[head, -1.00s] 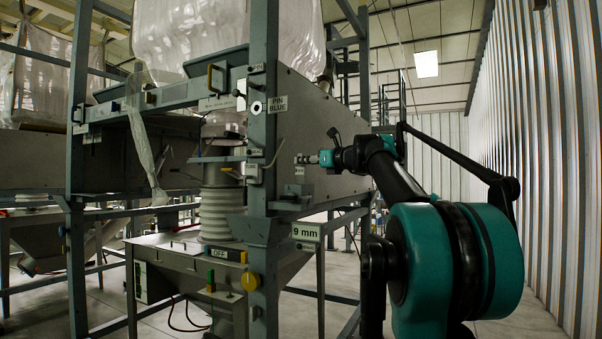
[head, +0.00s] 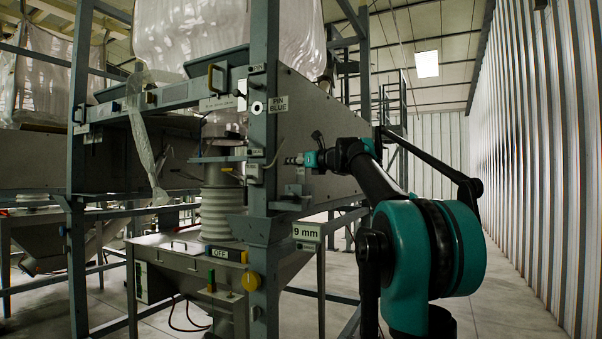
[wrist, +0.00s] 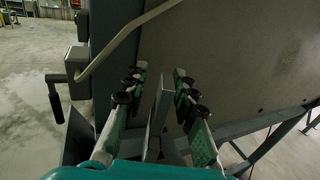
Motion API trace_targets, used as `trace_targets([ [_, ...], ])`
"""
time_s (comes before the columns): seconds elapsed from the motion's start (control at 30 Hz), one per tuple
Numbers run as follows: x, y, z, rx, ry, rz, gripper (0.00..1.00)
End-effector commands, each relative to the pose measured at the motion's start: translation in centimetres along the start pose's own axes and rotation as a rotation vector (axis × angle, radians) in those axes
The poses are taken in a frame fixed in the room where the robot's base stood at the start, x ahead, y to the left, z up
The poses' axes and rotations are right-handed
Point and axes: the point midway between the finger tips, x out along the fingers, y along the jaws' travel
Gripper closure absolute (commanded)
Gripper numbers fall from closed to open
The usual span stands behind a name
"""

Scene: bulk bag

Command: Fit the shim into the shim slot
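My gripper (wrist: 160,100) points at the side of the grey frame in the wrist view. Its two green fingers with dark pads stand apart. A thin grey upright plate (wrist: 163,108), which may be the shim, shows between them with a visible gap on each side. In the head view my gripper (head: 290,160) is just right of the grey post, above a small grey bracket (head: 292,190) on it. Whether this bracket holds the shim is too small to tell. I cannot make out the shim slot for certain.
A large grey panel (wrist: 235,60) rises close to the right finger. A bent rod (wrist: 125,38) and a black-handled lever (wrist: 55,100) are at the left. Open floor lies right of the frame.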

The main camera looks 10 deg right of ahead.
Motion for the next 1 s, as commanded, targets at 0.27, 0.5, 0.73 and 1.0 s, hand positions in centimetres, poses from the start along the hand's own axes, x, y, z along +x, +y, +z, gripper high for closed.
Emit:
trace_targets([
  [0.27,0.0,0.0,0.0,0.000,0.000,0.000,1.00],
  [0.5,-0.1,0.0,0.0,0.000,0.000,0.000,1.00],
  [0.73,-0.1,0.0,0.1,0.000,0.000,0.000,1.00],
  [1.0,-0.4,0.5,2.3,0.000,0.000,0.000,1.00],
])
